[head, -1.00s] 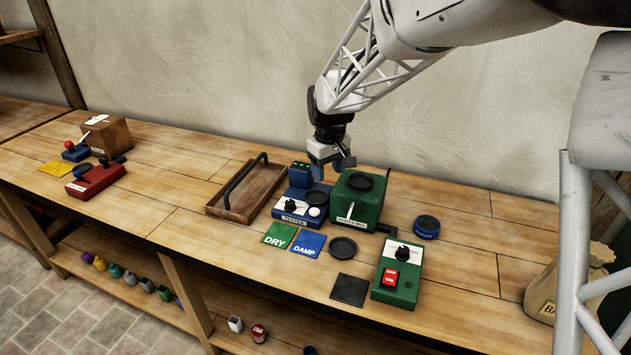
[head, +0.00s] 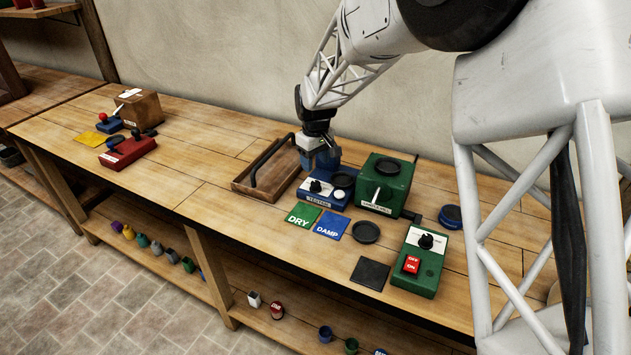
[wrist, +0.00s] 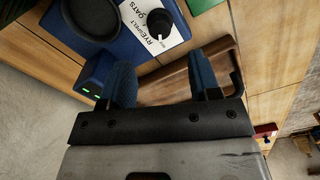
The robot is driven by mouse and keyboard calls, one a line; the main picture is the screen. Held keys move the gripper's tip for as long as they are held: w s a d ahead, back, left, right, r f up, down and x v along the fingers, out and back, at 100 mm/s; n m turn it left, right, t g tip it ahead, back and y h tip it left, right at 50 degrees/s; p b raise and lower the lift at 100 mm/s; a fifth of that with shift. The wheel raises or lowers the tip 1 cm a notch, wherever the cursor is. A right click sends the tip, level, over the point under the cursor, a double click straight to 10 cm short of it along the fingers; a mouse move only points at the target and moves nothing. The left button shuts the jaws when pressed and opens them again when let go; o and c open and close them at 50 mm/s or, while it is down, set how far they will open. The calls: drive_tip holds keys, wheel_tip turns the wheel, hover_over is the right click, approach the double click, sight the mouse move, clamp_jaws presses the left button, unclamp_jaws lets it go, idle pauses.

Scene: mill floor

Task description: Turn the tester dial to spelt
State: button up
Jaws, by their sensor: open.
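The tester (head: 310,199) is a blue box on the bench with a white scale plate, a black dial (head: 315,187) and a round black dish on top. In the wrist view the dial (wrist: 160,20) sits beside printed words including RYE, SPELT and OATS; which word it points to is unclear. My gripper (head: 322,160) hangs over the back of the tester, pointing down. In the wrist view its two blue fingers (wrist: 160,72) are apart with nothing between them, and the dial lies beyond the tips, not touched.
A wooden tray (head: 262,190) with a dark handle is left of the tester; a green mill box (head: 388,190) stands close on its right. DRY (head: 302,215) and DAMP (head: 331,225) cards lie in front. A green switch box (head: 420,262) stands front right.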

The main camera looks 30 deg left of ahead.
sight(315, 182)
drive_tip(key=shift+f, duration=3.9)
drive_tip(key=c, duration=0.9)
